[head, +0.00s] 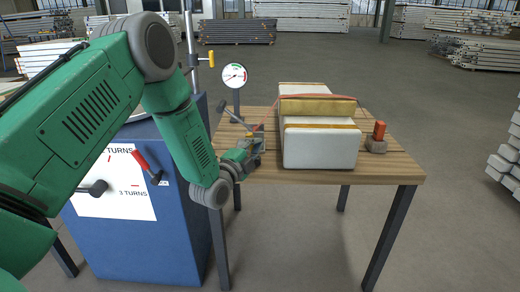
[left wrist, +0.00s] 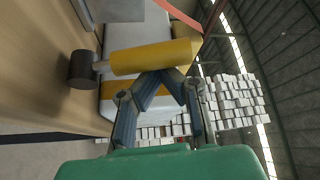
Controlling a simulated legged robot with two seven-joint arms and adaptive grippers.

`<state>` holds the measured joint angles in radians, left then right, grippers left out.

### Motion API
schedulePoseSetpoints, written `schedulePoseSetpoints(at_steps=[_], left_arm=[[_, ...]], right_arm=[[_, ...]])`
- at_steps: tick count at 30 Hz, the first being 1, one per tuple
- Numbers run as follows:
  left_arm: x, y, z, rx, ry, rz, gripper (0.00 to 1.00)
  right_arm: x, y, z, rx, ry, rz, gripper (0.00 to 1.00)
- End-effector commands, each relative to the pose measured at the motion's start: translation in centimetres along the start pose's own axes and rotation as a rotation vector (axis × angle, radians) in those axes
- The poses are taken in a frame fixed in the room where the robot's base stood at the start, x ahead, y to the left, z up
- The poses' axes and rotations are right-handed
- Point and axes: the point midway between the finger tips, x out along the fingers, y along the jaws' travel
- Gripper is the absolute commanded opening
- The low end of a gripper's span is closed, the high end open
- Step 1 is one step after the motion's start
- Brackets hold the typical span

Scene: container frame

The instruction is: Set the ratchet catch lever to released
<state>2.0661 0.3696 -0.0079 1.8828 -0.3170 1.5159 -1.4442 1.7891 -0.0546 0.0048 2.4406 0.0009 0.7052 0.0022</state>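The ratchet (head: 259,139) sits at the left edge of the wooden table, where the red strap (head: 312,96) starts. A thin lever with a dark end (head: 221,105) rises from it to the upper left. My left gripper (head: 248,150) is right at the ratchet. In the left wrist view a yellow cylindrical grip (left wrist: 153,57) with a dark round end (left wrist: 83,69) lies across my fingertips (left wrist: 160,74). The fingertips meet at its lower edge, with nothing visible between them. Whether they touch it I cannot tell. The catch's exact position is unclear. My right gripper is out of view.
A strapped white load (head: 320,148) stands on the wooden table (head: 390,170). A dial gauge (head: 235,76) stands behind the ratchet. A red-topped block (head: 378,135) sits right of the load. A blue cabinet (head: 150,235) with a red handle (head: 146,166) is at left.

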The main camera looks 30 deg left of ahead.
Motion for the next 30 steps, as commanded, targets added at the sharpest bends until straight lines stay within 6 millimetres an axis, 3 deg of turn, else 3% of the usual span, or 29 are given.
schedulePoseSetpoints(at_steps=[12,30], left_arm=[[-0.7,-0.3,1.2,-0.046,-0.002,-0.027,0.00],[-0.8,-0.2,1.4,-0.045,-0.004,-0.026,0.00]], right_arm=[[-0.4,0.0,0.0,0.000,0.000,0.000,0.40],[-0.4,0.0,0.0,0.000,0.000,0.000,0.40]])
